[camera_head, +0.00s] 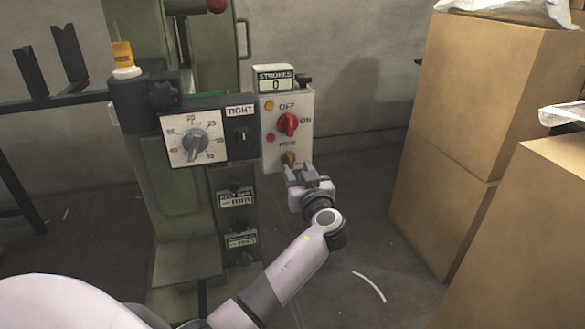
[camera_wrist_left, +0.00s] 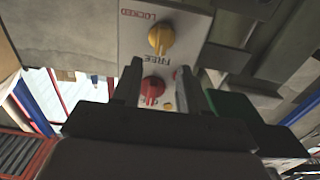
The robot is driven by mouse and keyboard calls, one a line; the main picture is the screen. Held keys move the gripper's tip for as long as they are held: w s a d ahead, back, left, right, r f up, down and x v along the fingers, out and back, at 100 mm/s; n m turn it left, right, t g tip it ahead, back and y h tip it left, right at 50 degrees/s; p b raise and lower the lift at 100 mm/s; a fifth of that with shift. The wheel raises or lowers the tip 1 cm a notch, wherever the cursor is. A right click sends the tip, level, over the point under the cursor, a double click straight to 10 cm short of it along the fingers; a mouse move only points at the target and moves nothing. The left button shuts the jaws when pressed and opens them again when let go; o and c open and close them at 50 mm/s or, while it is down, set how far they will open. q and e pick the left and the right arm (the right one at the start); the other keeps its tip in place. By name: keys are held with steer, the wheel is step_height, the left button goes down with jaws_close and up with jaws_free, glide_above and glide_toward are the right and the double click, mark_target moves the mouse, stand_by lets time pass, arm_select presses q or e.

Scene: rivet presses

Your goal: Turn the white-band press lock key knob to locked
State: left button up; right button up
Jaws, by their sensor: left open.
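The lock key knob (camera_head: 288,158) is small and yellow, low on the white control box (camera_head: 305,105) of the green press. In the left wrist view the yellow knob (camera_wrist_left: 161,40) sits between the red LOCKED label and the FREE label. Its ridge appears to point towards FREE. My left gripper (camera_head: 301,172) is open and empty, just below and in front of the knob in the head view. In the wrist view its two fingers (camera_wrist_left: 159,75) point towards the panel, with the knob beyond their tips. My right gripper is out of view.
A red OFF/ON knob (camera_head: 288,124) sits above the yellow knob on the box, with a STROKES counter (camera_head: 274,79) on top. A dial panel (camera_head: 198,137) and TIGHT switch (camera_head: 240,135) are left of it. Cardboard boxes (camera_head: 470,130) stand at right, with open floor between.

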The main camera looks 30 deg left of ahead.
mark_target(291, 159)
arm_select(q)
steer(key=shift+b+x, duration=0.45)
steer(key=shift+x, duration=2.25)
jaws_close()
